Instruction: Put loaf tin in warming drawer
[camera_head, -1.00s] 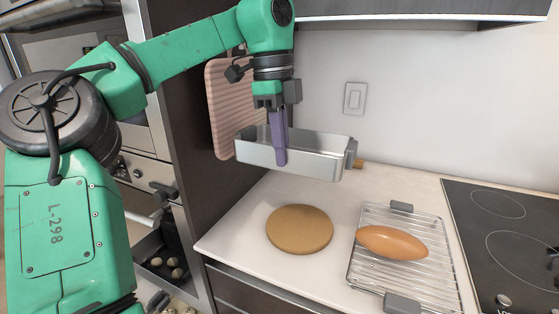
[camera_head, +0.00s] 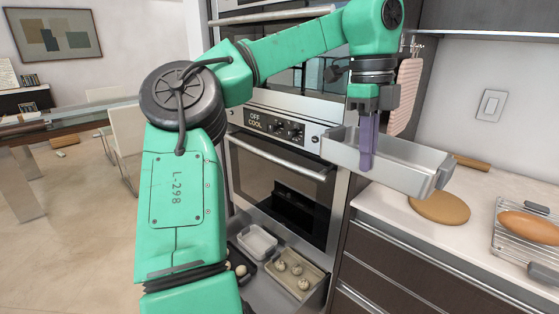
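The warming drawer (camera_head: 262,296) is low under the oven and pulled open. It holds a white dish (camera_head: 257,241) and a beige tray (camera_head: 297,276) with several small round pieces. Part of the drawer is hidden behind my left arm. My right gripper is not in view.
The oven (camera_head: 280,190) above the drawer is shut, with a bar handle across its door. A round wooden board (camera_head: 440,208) and a rack with a bread loaf (camera_head: 530,227) lie on the counter (camera_head: 405,215). Chairs and a table stand at left, with open floor between.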

